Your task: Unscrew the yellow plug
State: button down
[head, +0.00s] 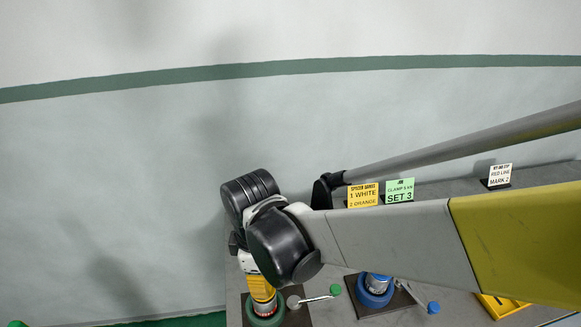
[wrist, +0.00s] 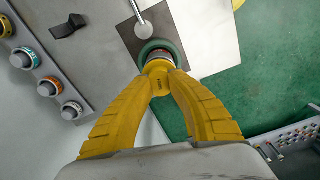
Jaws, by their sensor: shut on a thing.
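My gripper (wrist: 158,66) is shut, its two yellow fingers meeting at the top of the fitting in the green-ringed vise (wrist: 148,47). A silvery collar shows just past the fingertips, inside the green ring. In the head view my gripper (head: 262,287) points down onto the same vise (head: 265,319), with a pale and red band just below the fingertips.
A blue-ringed vise (head: 375,291) stands to the right, with a yellow tray (head: 500,306) beyond it. Small signs (head: 363,195) stand along the bench's back. The wrist view shows several ringed knobs (wrist: 48,87) at left and a grey crate (wrist: 295,140) at lower right.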

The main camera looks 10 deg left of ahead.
jog(key=shift+r, duration=0.15)
jog(key=shift+r+p, duration=1.55)
jog(key=shift+r, duration=0.3)
